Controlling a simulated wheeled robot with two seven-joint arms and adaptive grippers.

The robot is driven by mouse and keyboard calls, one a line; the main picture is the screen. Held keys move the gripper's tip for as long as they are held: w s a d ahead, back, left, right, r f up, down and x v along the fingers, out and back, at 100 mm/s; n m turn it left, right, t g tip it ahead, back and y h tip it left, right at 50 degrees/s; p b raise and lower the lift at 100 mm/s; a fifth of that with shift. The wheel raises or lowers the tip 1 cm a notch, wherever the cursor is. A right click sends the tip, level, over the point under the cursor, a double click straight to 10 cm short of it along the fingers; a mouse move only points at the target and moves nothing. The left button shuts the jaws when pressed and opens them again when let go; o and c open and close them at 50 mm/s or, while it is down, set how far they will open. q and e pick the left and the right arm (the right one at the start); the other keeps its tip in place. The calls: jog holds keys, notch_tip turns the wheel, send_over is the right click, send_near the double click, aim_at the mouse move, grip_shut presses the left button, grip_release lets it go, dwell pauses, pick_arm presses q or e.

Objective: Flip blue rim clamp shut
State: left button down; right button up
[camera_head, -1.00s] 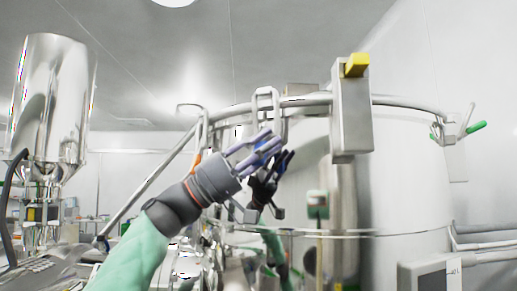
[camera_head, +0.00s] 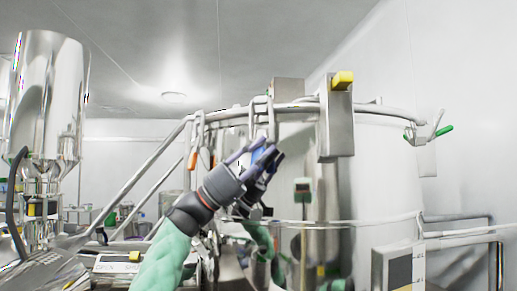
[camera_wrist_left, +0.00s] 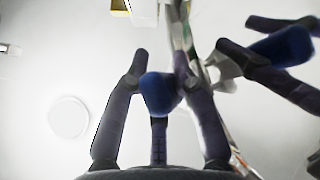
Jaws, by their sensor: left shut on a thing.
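The blue rim clamp's handle (camera_head: 258,157) shows between the fingers of my left gripper (camera_head: 268,150), below a metal loop (camera_head: 261,110) on the rim of the large steel vessel (camera_head: 385,180). My left gripper is shut on the blue handle. In the left wrist view the rounded blue handle (camera_wrist_left: 159,95) lies between the dark fingers. The fingers hide part of the clamp. A second dark hand with blue in it, beside mine in both views, looks like a reflection in the polished vessel. My right gripper is not in view.
Other handles sit around the vessel: orange (camera_head: 193,160) at left, yellow (camera_head: 342,79) on an upright metal box, green (camera_head: 444,130) at far right. A steel hopper (camera_head: 48,90) stands at left. A boxed panel (camera_head: 398,268) is at lower right.

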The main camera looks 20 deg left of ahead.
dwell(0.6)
pick_arm(q)
jog(key=c, duration=1)
grip_release()
jog(key=v, duration=1.2)
jog(key=shift+f, duration=0.1)
jog(key=shift+d, duration=0.1)
